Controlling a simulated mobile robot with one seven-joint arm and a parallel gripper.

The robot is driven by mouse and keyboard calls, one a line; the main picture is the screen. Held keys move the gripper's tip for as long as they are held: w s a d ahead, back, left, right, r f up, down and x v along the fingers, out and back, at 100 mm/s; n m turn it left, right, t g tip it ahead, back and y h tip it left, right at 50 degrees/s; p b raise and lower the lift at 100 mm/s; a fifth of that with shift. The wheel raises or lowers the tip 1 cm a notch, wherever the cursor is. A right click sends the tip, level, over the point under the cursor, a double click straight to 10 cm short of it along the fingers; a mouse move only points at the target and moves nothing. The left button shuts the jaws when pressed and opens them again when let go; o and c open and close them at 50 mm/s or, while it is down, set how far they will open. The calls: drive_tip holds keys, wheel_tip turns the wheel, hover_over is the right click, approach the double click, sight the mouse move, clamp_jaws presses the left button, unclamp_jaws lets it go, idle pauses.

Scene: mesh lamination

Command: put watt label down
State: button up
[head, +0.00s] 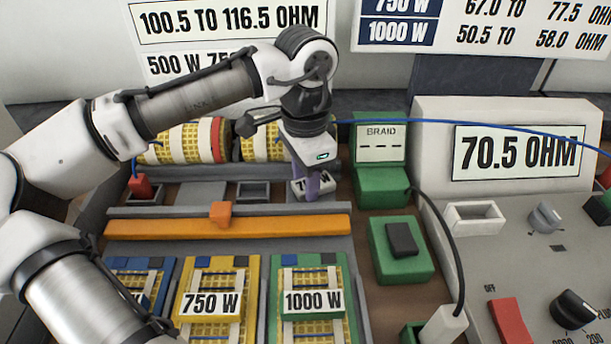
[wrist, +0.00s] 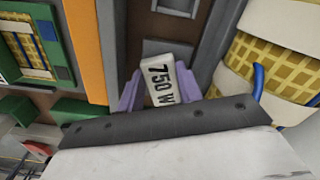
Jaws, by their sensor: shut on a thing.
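The watt label (head: 301,187) is a small white block with black lettering, and it reads 750 W in the wrist view (wrist: 160,82). My gripper (head: 313,182) has purple fingers and is shut on the label, with one finger on each side of it in the wrist view (wrist: 159,90). In the head view the label is low over the grey fixture, behind the right end of the orange bar. I cannot tell whether it touches the surface below. The fingers hide part of its lettering in the head view.
An orange bar (head: 150,228) lies in front of the label. Yellow mesh rolls (head: 190,142) stand behind, left of my gripper. Blue, yellow (head: 180,312) and green (head: 279,330) mesh frames are at the front. A green BRAID box (head: 380,188) stands close on the right, beside the 70.5 OHM meter (head: 437,130).

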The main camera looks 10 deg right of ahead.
drive_tip(key=shift+f, duration=0.1)
drive_tip(key=shift+f, duration=0.1)
drive_tip(key=o, duration=1)
wheel_tip(320, 180, up, 12)
drive_tip(key=shift+r+p, duration=0.2)
drive_tip(key=shift+p, duration=0.35)
